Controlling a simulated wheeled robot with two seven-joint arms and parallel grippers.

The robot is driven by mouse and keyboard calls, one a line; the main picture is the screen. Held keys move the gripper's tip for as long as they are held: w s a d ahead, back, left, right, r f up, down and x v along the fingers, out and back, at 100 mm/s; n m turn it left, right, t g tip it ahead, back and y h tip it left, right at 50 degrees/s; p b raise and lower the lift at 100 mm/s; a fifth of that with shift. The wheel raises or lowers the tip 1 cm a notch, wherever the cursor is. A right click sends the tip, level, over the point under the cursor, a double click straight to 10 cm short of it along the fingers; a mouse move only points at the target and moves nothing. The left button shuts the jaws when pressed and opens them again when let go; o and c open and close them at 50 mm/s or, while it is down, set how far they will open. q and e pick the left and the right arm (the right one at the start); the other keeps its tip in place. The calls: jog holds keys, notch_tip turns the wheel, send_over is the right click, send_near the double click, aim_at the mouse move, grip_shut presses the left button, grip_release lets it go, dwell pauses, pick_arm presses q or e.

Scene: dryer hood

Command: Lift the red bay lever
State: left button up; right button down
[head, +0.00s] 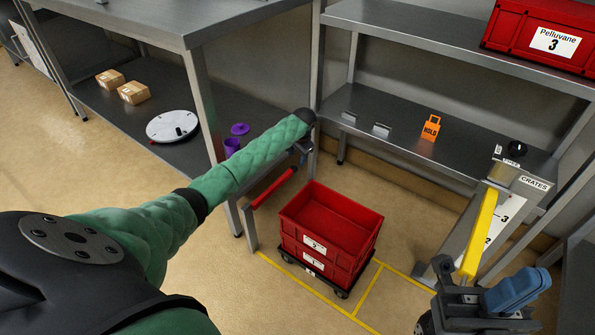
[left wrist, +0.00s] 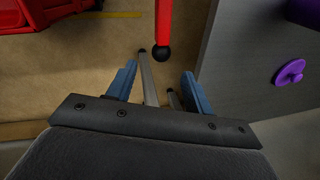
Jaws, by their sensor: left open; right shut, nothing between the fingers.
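The red bay lever (head: 272,188) is a red bar with a black ball end, set on a short grey post left of the stacked red crates. It also shows in the left wrist view (left wrist: 163,22), coming in from the top, with its black ball just beyond the fingertips. My left gripper (head: 303,152) is at the lever's ball end, partly hidden by my wrist in the head view. In the left wrist view its blue fingers (left wrist: 158,72) are apart, with nothing gripped. My right gripper (head: 530,284) is shut and empty at the lower right.
Red crates (head: 318,262) stand stacked on a wheeled base inside yellow floor lines. A yellow lever (head: 480,232) stands on the crates panel at right. Shelving (head: 385,120) holds an orange hold tag (head: 431,127). A table leg (head: 213,130) is close to my left arm.

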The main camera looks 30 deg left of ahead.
aim_at(294, 167)
pick_arm(q)
jog(key=shift+w+a+f+b, duration=0.1)
jog(key=shift+a+f+b, duration=0.3)
jog(key=shift+f, duration=0.85)
jog(key=shift+w+a+f+b, duration=0.15)
jog(key=shift+f+b, duration=0.35)
jog(key=shift+f, duration=0.8)
jog(key=shift+s+a+f+b, duration=0.1)
jog(key=shift+a+f+b, duration=0.3)
jog(key=shift+f, duration=0.85)
jog(key=shift+d, duration=0.1)
grip_shut()
